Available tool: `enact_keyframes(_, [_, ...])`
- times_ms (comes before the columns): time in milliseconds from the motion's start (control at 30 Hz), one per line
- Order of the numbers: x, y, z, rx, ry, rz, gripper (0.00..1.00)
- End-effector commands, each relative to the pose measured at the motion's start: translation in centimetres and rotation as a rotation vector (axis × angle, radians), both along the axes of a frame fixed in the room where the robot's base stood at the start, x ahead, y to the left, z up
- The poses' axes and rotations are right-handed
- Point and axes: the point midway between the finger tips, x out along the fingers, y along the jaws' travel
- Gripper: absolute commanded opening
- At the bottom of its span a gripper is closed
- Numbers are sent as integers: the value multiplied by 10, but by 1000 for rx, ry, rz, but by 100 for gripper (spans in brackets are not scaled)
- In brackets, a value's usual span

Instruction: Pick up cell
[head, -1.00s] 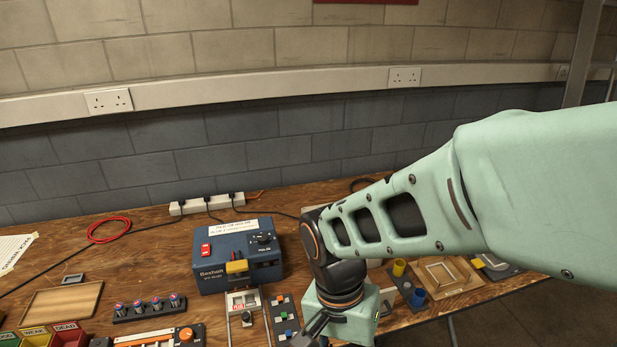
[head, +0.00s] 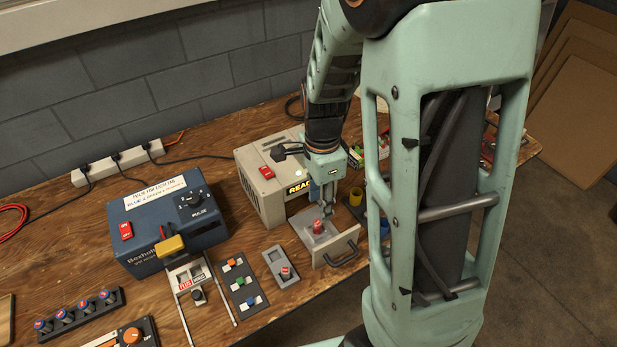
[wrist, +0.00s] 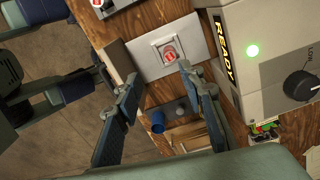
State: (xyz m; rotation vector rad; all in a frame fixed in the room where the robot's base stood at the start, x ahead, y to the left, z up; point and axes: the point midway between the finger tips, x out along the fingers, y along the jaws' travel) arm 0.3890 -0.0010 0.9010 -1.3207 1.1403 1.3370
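A cell with a red top (head: 318,227) stands upright in the pale grey drawer (head: 341,247) at the front of the grey READY box (head: 262,200). In the wrist view the cell's red top (wrist: 170,56) shows in a square recess of the drawer (wrist: 196,38). My gripper (head: 322,200) points down just above the cell in the head view. In the wrist view my gripper (wrist: 158,76) is open, its fingers apart and empty, with the cell just beyond the fingertips. Whether the fingers touch the cell cannot be told.
The READY box has a lit green light (wrist: 253,50) beside my gripper. Another red-topped cell (head: 286,271) sits in a grey holder to the left. Several cells stand in a black rack (head: 80,318). The blue charger (head: 165,225) is further left. A blue cup (wrist: 158,122) is near my fingers.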

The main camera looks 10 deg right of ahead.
Motion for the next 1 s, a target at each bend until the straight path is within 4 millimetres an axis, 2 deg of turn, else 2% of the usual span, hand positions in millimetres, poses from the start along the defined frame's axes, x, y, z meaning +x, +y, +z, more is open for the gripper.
enact_keyframes(133, [7,-5,-12,2,-10,-42,36])
enact_keyframes(400, [7,-5,-52,2,-9,-43,36])
enact_keyframes(633, [8,-4,-67,2,-10,-42,36])
enact_keyframes(900, [11,0,-103,2,-9,-41,36])
enact_keyframes(1000, [11,0,-110,2,-11,-41,36])
